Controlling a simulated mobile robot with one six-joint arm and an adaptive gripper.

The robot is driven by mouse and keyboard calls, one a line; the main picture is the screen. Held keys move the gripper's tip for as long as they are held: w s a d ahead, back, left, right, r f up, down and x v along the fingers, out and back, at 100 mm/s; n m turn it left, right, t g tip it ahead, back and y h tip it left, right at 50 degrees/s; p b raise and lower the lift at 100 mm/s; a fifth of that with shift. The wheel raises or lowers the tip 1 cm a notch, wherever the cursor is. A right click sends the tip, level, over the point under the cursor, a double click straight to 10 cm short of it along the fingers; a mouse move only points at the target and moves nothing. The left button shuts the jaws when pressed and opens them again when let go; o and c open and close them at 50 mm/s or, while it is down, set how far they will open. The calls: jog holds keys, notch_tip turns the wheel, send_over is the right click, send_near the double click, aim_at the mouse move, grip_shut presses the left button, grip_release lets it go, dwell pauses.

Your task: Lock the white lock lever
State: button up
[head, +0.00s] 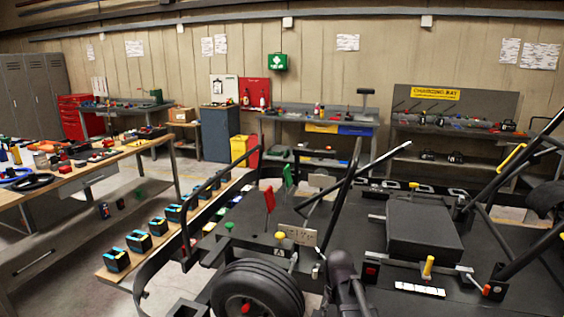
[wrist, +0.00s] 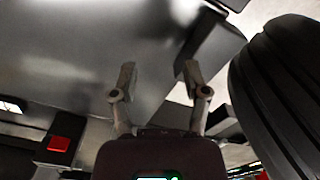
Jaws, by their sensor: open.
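My gripper (wrist: 158,82) is open in the wrist view, its two fingers apart with nothing between them. Beyond the fingers is a smooth dark grey panel (wrist: 90,50) and a dark block (wrist: 215,50). I cannot make out a white lock lever for certain in either view. In the head view a small pale lever (head: 293,262) stands on the kart stand near the front tyre (head: 258,290); I cannot tell whether it is the lock lever. My dark arm is at the bottom middle of the head view, and my fingertips cannot be made out there.
The tyre is close to the right of my gripper in the wrist view (wrist: 280,95). A red square (wrist: 60,144) lies at lower left there. A red lever (head: 269,198), a green lever (head: 288,177), a yellow-handled lever (head: 428,266) and black bars (head: 345,190) rise from the stand.

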jog(key=shift+m, duration=0.9)
jog(key=s, duration=0.3)
jog(key=s+d, duration=0.1)
jog(key=s, duration=0.6)
jog(key=shift+s+d, duration=0.15)
jog(key=shift+d, duration=0.05)
